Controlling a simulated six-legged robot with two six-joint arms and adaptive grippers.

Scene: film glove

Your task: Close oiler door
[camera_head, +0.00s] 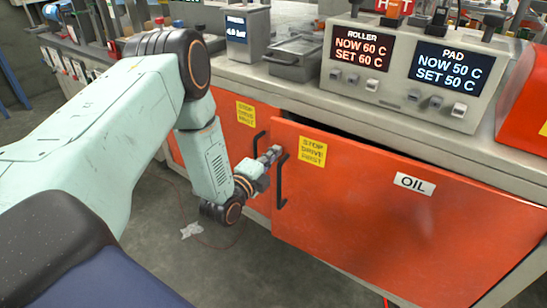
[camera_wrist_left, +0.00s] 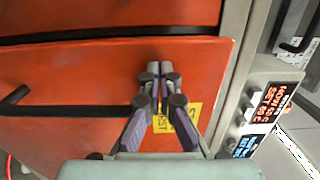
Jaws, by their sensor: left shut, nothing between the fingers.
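The oiler door is a wide orange panel (camera_head: 400,225) marked OIL, with a yellow "STOP DRIVE FIRST" label (camera_head: 312,151) and a black bar handle (camera_head: 282,181). It stands slightly ajar, with a dark gap along its top edge. My left gripper (camera_head: 276,151) is shut and empty at the door's left edge, close to the top of the handle. In the left wrist view, the closed fingertips (camera_wrist_left: 160,68) lie over the orange door face (camera_wrist_left: 75,80) near its edge, with the handle (camera_wrist_left: 60,110) to the left. Contact with the door cannot be told.
Another orange door (camera_head: 250,135) with its own handle is left of the oiler door. Above is a grey counter (camera_head: 245,75) with a control box (camera_head: 405,75) showing roller and pad temperatures, and a metal tray (camera_head: 297,57). A crumpled scrap (camera_head: 192,230) lies on the grey floor.

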